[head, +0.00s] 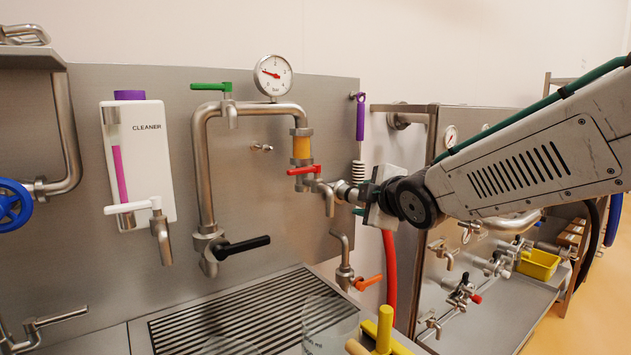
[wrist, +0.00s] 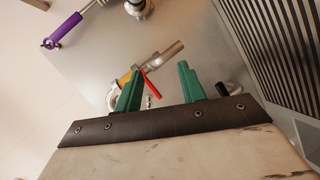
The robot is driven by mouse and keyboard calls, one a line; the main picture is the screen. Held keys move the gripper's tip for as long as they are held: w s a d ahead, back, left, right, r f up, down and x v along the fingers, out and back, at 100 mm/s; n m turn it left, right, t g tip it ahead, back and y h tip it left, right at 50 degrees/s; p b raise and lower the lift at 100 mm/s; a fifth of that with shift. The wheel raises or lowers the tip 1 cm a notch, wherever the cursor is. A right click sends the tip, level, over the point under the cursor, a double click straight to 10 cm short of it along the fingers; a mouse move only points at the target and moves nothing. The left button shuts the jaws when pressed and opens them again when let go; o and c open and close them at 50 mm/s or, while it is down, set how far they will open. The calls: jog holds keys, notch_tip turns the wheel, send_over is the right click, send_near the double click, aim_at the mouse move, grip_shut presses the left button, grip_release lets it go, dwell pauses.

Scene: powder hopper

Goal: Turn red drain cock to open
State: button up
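The red cock handle (head: 305,170) sits on the steel pipe fitting below the amber section (head: 302,147), in the middle of the head view. It lies nearly level there. In the wrist view the red handle (wrist: 152,85) shows in the gap between my fingers, slanted, its upper end close to the left finger. My gripper (head: 361,200) is just right of the fitting in the head view. In the wrist view its green fingers (wrist: 160,78) stand apart with nothing gripped. Whether a finger touches the handle cannot be told.
A green handle (head: 211,87), a black handle (head: 243,247) and an orange handle (head: 368,282) are on nearby pipes. A drain grate (head: 240,310) and clear vessel (head: 329,325) lie below.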

aim_at(294, 173)
jog(key=shift+w+a+r+n+t+y, duration=0.4)
jog(key=shift+w+a+n+y, duration=0.7)
jog(key=shift+w+a, duration=1.15)
jog(key=shift+w+a+r+n+t+y, duration=0.1)
jog(key=shift+w+a+r+n+y, duration=0.6)
jog(key=shift+w+a+n, duration=1.5)
jog(key=shift+w+a+r+n+t+y, duration=0.3)
jog(key=shift+w+a+y, duration=0.9)
jog(key=shift+a, duration=2.05)
jog(key=shift+w, duration=0.1)
jog(key=c, duration=0.9)
